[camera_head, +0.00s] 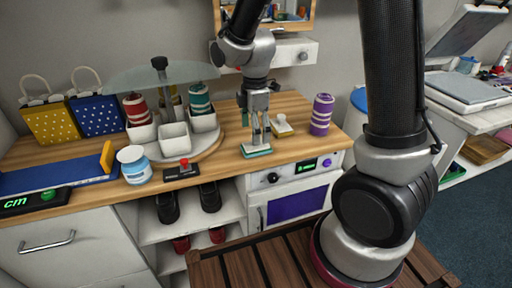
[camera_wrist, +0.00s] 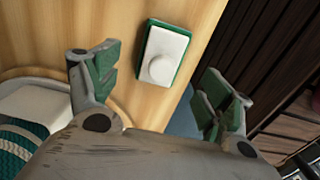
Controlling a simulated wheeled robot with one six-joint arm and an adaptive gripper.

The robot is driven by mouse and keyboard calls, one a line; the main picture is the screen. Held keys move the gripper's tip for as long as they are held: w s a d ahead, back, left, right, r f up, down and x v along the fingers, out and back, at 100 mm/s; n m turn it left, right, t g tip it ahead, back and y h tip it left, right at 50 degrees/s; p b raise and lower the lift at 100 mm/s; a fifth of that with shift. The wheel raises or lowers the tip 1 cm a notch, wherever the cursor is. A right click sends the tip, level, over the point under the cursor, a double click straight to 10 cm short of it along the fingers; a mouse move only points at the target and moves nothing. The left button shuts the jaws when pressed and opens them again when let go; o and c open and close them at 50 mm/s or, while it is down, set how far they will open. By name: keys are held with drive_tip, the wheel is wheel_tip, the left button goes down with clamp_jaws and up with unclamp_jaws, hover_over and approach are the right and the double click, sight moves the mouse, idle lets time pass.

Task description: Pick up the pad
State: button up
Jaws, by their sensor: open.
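A green pad with a white top and a round white knob (camera_wrist: 165,52) lies on the wooden counter in the wrist view. In the head view its green base (camera_head: 257,152) shows near the counter's front edge, below my gripper (camera_head: 257,138). My gripper (camera_wrist: 160,82) is open and empty in the wrist view, its green-lined fingers spread wide. The pad appears in the gap between the fingers, beyond the tips, and I see no contact. A second, yellowish block with a white top (camera_head: 282,126) sits just behind and to the right in the head view.
A purple striped roll (camera_head: 322,114) stands to the right on the counter. To the left is a round stand with white cups (camera_head: 174,137), a small box with a red button (camera_head: 182,170) and a blue-white jar (camera_head: 134,165). An oven-like unit (camera_head: 295,195) is below.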

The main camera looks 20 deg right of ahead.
drive_tip(key=f, duration=0.5)
drive_tip(key=shift+a, duration=0.2)
drive_tip(key=c, duration=1.2)
